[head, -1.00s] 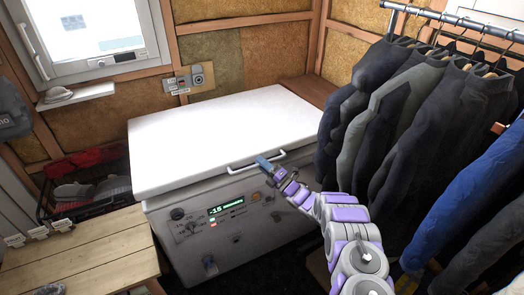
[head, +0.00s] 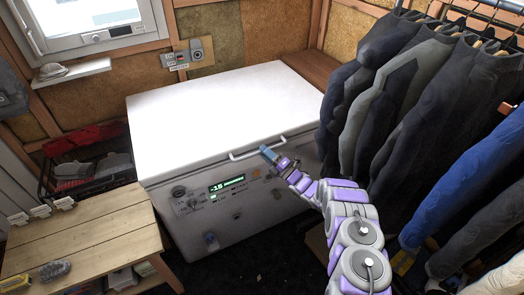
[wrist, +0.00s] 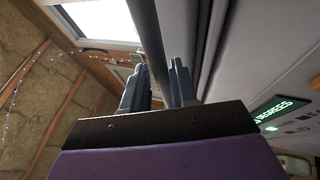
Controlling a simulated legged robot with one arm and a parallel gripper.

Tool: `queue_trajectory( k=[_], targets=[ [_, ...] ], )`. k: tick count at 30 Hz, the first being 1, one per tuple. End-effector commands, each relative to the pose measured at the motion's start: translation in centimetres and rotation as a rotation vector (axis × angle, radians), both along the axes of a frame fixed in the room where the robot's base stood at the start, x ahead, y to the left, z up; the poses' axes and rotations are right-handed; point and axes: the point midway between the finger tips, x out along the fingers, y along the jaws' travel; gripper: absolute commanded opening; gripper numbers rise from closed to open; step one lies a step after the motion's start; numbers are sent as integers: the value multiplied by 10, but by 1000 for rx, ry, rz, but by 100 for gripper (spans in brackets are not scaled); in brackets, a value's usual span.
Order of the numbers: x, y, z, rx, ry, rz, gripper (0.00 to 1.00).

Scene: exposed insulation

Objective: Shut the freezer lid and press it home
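The freezer (head: 235,215) stands against the back wall, its white lid (head: 215,110) lying nearly flat over the body. Any small gap under the lid is hard to judge in the head view. A light bar handle (head: 240,156) runs along the lid's front edge.
Hanging jackets (head: 400,110) crowd my arm's right side. A wooden table (head: 80,235) stands at the front left, with a crate of shoes (head: 95,170) behind it. A wall switch panel (head: 190,54) is above the freezer. Dark floor shows before the freezer.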

Motion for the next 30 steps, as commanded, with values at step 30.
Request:
queue_trajectory(
  k=[30],
  targets=[
    [-67, -69, -37, -1, 2, 2, 27]
  ],
)
